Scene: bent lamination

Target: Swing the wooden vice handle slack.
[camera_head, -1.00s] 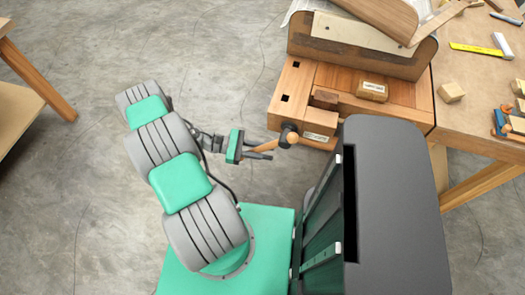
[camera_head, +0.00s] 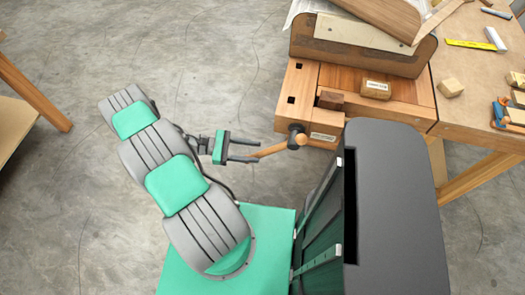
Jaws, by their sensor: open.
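The wooden vice handle (camera_head: 275,149) is a light brown rod with a round knob at its right end. It crosses the dark vice screw end (camera_head: 296,130) at the bench's front left corner and slants down to the left. My gripper (camera_head: 258,151) comes from the left with its two dark fingers spread apart. The handle's left end lies at the fingertips, close to the lower finger. I cannot tell whether they touch. The vice jaw (camera_head: 290,95) is wood with square dark holes.
A curved wooden form (camera_head: 360,45) with bent strips sits on the bench. A small labelled block (camera_head: 376,90) and a dark block (camera_head: 331,100) lie before it. Clamps and a yellow ruler (camera_head: 470,44) lie at right.

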